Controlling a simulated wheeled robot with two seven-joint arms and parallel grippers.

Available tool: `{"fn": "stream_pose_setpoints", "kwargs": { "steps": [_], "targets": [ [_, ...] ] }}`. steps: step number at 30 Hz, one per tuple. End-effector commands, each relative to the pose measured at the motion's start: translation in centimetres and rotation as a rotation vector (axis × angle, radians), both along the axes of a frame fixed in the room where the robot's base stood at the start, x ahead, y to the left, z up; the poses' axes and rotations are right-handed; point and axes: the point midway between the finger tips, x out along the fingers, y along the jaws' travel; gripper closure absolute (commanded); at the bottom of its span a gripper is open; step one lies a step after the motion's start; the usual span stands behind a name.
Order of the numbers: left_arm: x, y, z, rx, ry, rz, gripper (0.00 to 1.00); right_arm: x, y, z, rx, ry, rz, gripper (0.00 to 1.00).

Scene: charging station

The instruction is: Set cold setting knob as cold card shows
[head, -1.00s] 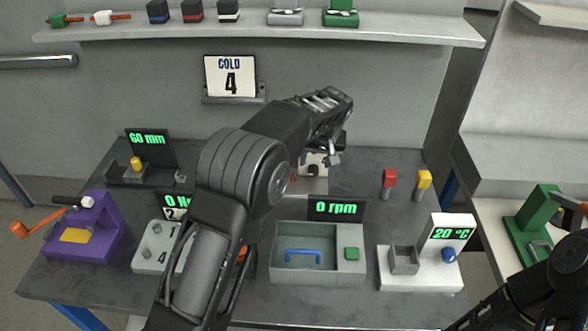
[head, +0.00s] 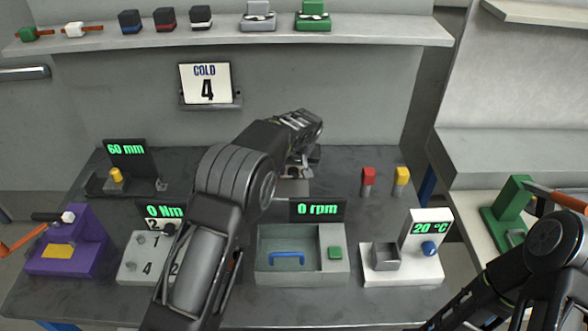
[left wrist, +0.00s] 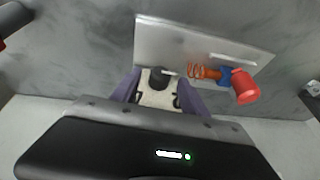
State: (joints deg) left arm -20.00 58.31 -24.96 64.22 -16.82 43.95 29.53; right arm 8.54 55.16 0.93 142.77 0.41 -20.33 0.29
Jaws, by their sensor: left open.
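The cold card (head: 207,84), a white sign reading COLD 4, stands on a small holder at the back wall. My left gripper (head: 298,168) hangs over the rear middle of the table, partly hidden by my own arm. In the left wrist view my left gripper (left wrist: 158,92) is open. A black knob (left wrist: 160,77) on a cream panel (left wrist: 155,97) shows between its purplish fingers; I cannot tell whether they touch it. Its pointer setting is not readable, and I cannot tell whether it is the cold setting knob. My right gripper is out of view.
A metal plate (left wrist: 180,45) beside the panel bears an orange spring (left wrist: 203,72) and a red part (left wrist: 244,87). In front stand a 0 rpm tub (head: 300,277) and a 20 °C unit (head: 400,272) with a blue knob (head: 429,248).

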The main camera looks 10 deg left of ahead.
Motion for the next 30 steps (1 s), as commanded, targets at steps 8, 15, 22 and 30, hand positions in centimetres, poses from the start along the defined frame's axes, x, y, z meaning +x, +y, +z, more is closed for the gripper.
{"fn": "stream_pose_setpoints", "kwargs": {
  "steps": [8, 15, 22, 30],
  "targets": [
    [0.6, 0.3, -1.5, -0.001, -0.001, 0.000, 0.48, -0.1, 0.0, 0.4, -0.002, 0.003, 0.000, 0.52],
    [0.6, 0.3, -1.4, -0.001, -0.001, 0.000, 0.54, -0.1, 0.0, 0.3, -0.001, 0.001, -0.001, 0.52],
    [0.6, 0.3, -1.4, 0.000, -0.001, 0.000, 0.73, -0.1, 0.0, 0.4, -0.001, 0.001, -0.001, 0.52],
    [0.5, 0.3, -1.4, -0.001, -0.001, 0.000, 0.95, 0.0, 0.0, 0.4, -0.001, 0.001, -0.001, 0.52]
  ]
}}
